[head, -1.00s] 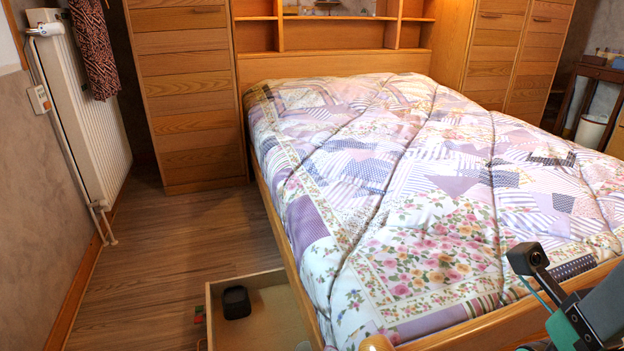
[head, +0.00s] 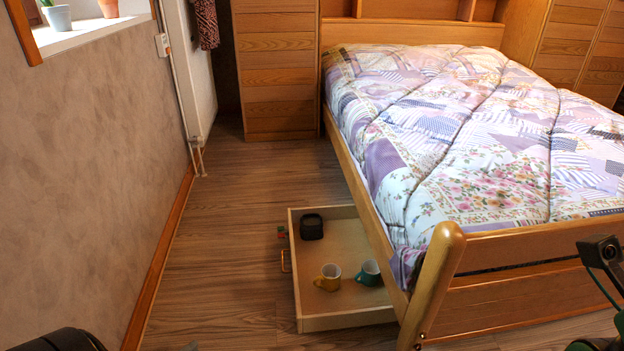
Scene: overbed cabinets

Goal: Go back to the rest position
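A black rounded part of my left arm shows in the lower left corner. Whether the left fingers are open or shut is hidden. A dark camera-like part and green pieces of my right arm show at the right edge, in front of the bed's footboard. The fingers of my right gripper are out of the picture.
An open drawer (head: 345,321) juts from the bed's left side. It holds a yellow mug (head: 328,278), a teal mug (head: 369,273) and a black box (head: 311,227). The bed (head: 490,150) fills the right. Clear wood floor (head: 222,265) lies between drawer and left wall (head: 95,150).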

